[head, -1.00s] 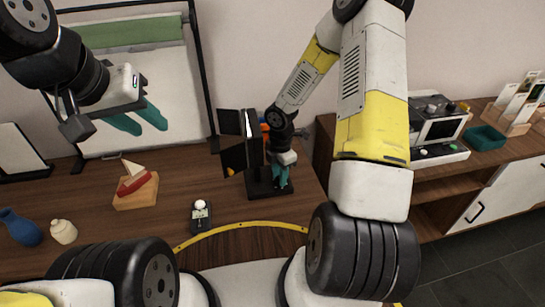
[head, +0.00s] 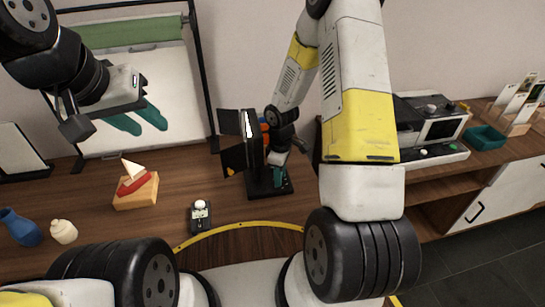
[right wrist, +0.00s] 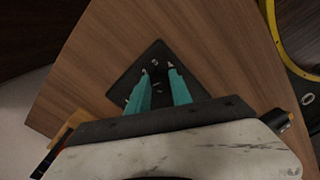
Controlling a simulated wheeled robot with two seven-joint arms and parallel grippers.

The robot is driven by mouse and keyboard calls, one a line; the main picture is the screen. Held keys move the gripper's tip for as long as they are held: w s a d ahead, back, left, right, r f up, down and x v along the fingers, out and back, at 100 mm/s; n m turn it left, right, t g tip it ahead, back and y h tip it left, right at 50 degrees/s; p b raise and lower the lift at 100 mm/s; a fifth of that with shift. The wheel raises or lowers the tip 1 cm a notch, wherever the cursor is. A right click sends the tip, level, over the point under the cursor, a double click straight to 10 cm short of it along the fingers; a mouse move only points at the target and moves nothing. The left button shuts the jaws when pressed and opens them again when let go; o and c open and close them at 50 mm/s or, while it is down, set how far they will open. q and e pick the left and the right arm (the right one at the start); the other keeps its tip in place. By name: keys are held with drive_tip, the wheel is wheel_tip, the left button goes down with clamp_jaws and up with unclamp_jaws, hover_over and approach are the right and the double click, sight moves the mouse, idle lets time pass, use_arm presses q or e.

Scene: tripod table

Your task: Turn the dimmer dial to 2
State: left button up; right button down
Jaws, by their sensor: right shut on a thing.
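A black lamp (head: 240,130) with open flaps stands on a square black base (head: 259,187) on the wooden desk. The base (right wrist: 122,84) also shows in the right wrist view, with small pale marks near the fingertips. My right gripper (head: 280,183) reaches down onto the base. In the right wrist view its teal fingers (right wrist: 159,70) point at the base and are shut on the dark dimmer dial, which is mostly hidden between them; its setting cannot be read. My left gripper (head: 150,122) is raised at the upper left, empty, its teal fingers apart.
A small device with a white knob (head: 200,215) lies left of the lamp. A control box (head: 430,130) and teal tray (head: 485,137) stand right.

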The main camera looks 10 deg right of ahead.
drive_tip(key=shift+m, duration=0.9)
drive_tip(key=c, duration=1.1)
unclamp_jaws()
drive_tip(key=shift+c, duration=0.2)
drive_tip(key=shift+r, duration=3.95)
